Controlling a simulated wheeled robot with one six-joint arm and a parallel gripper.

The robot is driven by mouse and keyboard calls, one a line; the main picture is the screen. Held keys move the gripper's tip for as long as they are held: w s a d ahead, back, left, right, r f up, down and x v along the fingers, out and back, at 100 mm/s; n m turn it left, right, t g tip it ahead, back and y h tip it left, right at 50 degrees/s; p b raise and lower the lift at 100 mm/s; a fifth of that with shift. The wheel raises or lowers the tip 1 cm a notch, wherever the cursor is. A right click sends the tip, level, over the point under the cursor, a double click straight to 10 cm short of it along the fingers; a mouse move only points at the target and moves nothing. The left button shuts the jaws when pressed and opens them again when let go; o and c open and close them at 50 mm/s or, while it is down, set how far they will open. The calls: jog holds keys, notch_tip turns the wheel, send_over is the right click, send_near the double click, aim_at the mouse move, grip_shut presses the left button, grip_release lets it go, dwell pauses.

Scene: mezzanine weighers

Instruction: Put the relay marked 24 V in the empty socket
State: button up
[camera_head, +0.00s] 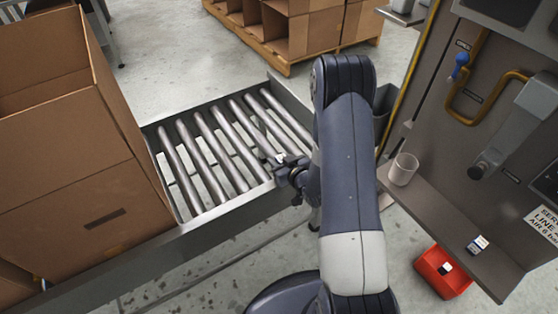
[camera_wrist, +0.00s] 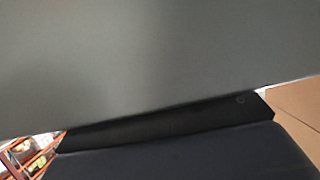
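A small block with a white and blue face (camera_head: 478,244), possibly a relay, sits on the grey shelf (camera_head: 440,222) at the right. A small black and white block (camera_head: 446,268), also possibly a relay, lies in the red bin (camera_head: 432,280) below the shelf. Their markings are too small to read. I cannot make out a socket. My gripper (camera_head: 282,160) is over the roller conveyor, well left of the shelf and apart from both blocks. Its fingers are too small and dark to tell open from shut. The wrist view shows mostly a plain grey surface and no relay.
A roller conveyor (camera_head: 205,150) runs across the middle, with a large open cardboard box (camera_head: 75,180) on its left. A grey panel (camera_head: 500,150) with yellow pipes stands at the right. A pale cup (camera_head: 403,169) stands on the shelf. Boxes on a pallet (camera_head: 310,30) stand behind.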

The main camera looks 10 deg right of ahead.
jog(key=o, duration=0.4)
jog(key=shift+r, duration=0.1)
